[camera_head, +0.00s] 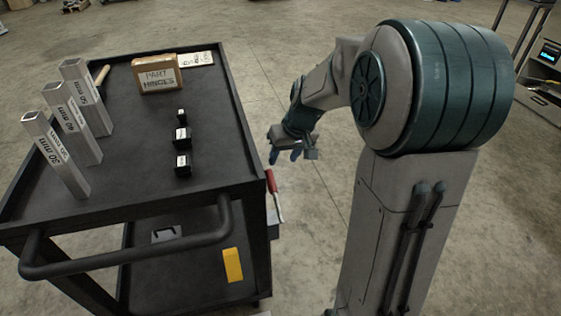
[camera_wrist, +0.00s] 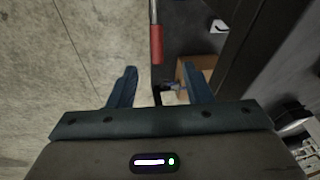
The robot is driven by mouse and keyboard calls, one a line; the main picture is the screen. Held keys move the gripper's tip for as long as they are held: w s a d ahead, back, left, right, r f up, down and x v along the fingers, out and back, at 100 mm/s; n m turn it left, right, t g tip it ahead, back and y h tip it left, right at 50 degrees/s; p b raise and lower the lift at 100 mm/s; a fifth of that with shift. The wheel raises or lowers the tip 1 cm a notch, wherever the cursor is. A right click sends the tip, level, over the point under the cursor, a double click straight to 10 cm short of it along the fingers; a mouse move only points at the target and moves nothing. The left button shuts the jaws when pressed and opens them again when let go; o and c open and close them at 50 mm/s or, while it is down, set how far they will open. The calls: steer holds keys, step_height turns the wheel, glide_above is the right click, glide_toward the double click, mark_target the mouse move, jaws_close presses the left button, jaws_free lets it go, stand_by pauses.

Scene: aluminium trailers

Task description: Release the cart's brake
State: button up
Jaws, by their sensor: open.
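The black cart (camera_head: 150,205) stands at the left in the head view. Its brake lever has a red grip (camera_head: 273,182) and sticks out at the cart's right side, near the handle end. My gripper (camera_head: 284,157) is open and empty beside the cart's right edge, a little beyond the lever. In the wrist view, the red grip (camera_wrist: 156,44) on its metal rod lies ahead of my open gripper (camera_wrist: 160,88), roughly in line with the gap between the fingers. I cannot tell how far the grip is from the fingers.
Three metal tubes (camera_head: 78,95), a part hinges box (camera_head: 157,75) and three small black blocks (camera_head: 182,138) stand on the cart top. A yellow item (camera_head: 232,265) is on the lower shelf. The cart handle (camera_head: 130,262) juts toward me.

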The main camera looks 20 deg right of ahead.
steer(key=shift+r, duration=0.15)
stand_by(0.3)
steer(key=s+a+r+m+h+p, duration=0.1)
steer(key=s+a+r+h+p, duration=0.1)
steer(key=s+r+p, duration=1.3)
steer(key=s+r, duration=0.4)
steer(key=s, duration=0.1)
steer(key=shift+s+a+r+p, duration=0.25)
steer(key=shift+a+r+p, duration=0.05)
steer(key=shift+a+r, duration=0.05)
steer(key=shift+s+r, duration=0.15)
steer(key=shift+s, duration=0.2)
steer(key=shift+c, duration=0.9)
steer(key=shift+s, duration=0.2)
steer(key=c, duration=0.6)
jaws_close()
steer(key=shift+d, duration=0.1)
